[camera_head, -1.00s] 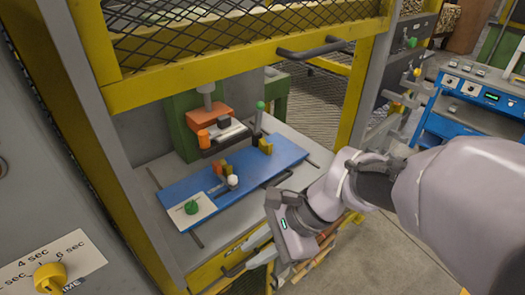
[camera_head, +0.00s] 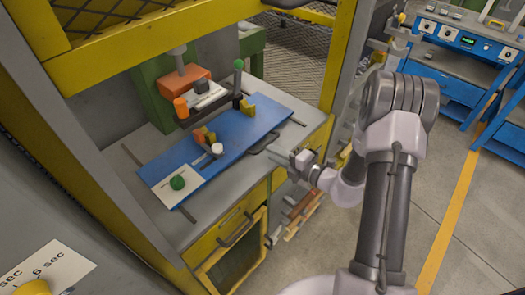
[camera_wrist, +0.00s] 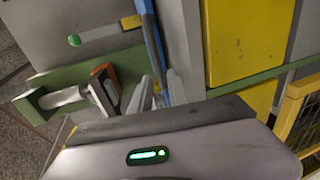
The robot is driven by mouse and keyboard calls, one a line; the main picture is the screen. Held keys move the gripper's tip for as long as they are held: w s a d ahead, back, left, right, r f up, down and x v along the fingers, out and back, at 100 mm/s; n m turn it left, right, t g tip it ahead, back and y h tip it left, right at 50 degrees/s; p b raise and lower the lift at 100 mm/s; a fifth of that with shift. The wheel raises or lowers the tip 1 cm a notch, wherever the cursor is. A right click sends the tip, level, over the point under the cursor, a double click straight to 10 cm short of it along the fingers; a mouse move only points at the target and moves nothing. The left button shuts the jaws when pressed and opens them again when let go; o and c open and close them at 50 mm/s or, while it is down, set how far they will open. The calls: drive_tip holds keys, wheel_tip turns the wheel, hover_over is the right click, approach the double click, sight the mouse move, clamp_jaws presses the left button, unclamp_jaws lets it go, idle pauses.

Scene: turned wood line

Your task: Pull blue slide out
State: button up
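The blue slide (camera_head: 240,135) is a long flat blue plate on the grey table of the yellow press frame. A dark handle (camera_head: 264,143) sticks out from its front edge. In the head view my gripper (camera_head: 294,157) is just to the right of this handle, near the table's front edge, with a small gap apparent. In the wrist view a blue strip (camera_wrist: 152,42), likely the slide's edge, runs down towards grey finger-like parts. Whether the fingers are open is unclear, and I see nothing held.
A white card with a green knob (camera_head: 177,182) is at the slide's left end. A yellow cabinet (camera_head: 232,222) is below.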

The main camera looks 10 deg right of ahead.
sight(263, 147)
drive_tip(key=b+x, duration=0.1)
drive_tip(key=x, duration=0.4)
drive_tip(key=shift+w+a, duration=0.1)
drive_tip(key=shift+w, duration=0.1)
drive_tip(key=shift+c, duration=0.2)
clamp_jaws()
idle(1.0)
